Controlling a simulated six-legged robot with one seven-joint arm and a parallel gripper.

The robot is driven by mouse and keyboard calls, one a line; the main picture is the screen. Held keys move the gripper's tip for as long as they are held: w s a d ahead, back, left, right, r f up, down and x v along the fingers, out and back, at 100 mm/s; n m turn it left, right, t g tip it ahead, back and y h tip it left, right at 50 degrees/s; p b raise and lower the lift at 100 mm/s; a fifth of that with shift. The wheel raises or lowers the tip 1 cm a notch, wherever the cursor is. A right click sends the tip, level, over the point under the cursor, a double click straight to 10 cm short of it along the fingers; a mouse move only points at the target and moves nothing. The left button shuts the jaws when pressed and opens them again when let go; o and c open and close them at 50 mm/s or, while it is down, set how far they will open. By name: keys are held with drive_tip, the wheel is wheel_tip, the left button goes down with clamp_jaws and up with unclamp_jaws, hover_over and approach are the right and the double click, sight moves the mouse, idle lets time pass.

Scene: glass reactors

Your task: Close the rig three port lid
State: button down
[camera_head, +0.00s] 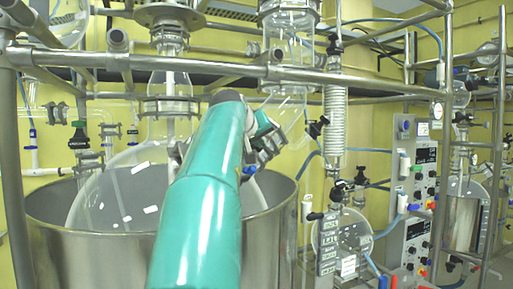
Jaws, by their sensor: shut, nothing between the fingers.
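A large round glass flask (120,200) sits in a wide steel bath (262,232), with its neck (168,95) rising into the frame above. No port lid can be made out for certain, and no label shows which rig is number three. My teal arm crosses in front of the flask and hides its right side. My gripper (268,148) is the dark grey part at the arm's far end, over the bath's right rear rim. It is shut and holds nothing visible; its fingertips are hard to tell apart. A small blue part (248,171) shows just below it.
Steel frame tubes (370,78) cross above the bath. A coiled glass condenser (334,115) and a glass vessel (290,100) hang near my gripper. Control boxes (418,185), hoses and a smaller flask (342,235) crowd the right side.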

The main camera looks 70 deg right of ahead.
drive_tip(key=s+a+r, duration=0.4)
drive_tip(key=s+r, duration=0.3)
drive_tip(key=shift+a, duration=0.3)
drive_tip(key=shift+s, duration=0.1)
